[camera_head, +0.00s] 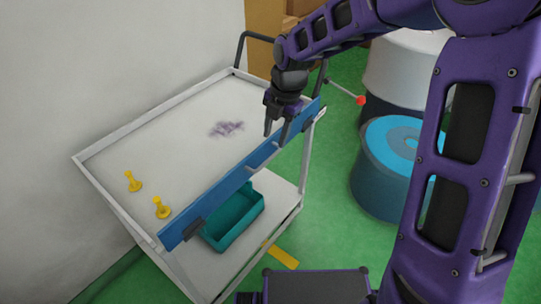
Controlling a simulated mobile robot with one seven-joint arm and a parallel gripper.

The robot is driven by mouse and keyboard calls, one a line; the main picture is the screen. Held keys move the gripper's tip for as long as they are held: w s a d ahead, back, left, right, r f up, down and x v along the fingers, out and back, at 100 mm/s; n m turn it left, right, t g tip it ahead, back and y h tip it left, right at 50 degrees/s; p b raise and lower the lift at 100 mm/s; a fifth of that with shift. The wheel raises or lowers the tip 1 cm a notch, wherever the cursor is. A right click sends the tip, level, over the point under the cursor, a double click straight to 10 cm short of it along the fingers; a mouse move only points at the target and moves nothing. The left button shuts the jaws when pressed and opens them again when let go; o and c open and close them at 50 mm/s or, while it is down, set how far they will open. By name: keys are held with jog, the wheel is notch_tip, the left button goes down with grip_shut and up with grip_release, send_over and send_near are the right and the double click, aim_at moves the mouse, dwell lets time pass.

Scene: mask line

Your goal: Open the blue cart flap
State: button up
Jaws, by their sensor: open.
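The blue flap (240,174) is a long narrow board along the near right side of the white cart (122,126). It stands upright along the edge of the cart's top. My gripper (275,132) points down at the flap's far right end, with its two fingers apart and nothing seen between them. One finger appears on the tray side and the other in front of the flap's face. I cannot tell whether either finger touches the flap. A latch-like grey part (194,229) sits at the flap's near left end.
A teal bin (233,219) sits on the lower shelf. Blue and white drums (400,150) stand to the right. A wall is at left. A red-tipped lever (361,100) sticks out beyond the cart.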

aim_at(269, 158)
jog(key=f, duration=0.2)
jog(key=f+b, duration=0.1)
jog(key=f, duration=0.2)
jog(key=w+a+f, duration=0.1)
jog(key=f, duration=0.2)
jog(key=shift+a, duration=0.1)
jog(key=shift+c, duration=0.2)
grip_shut()
dwell(1.0)
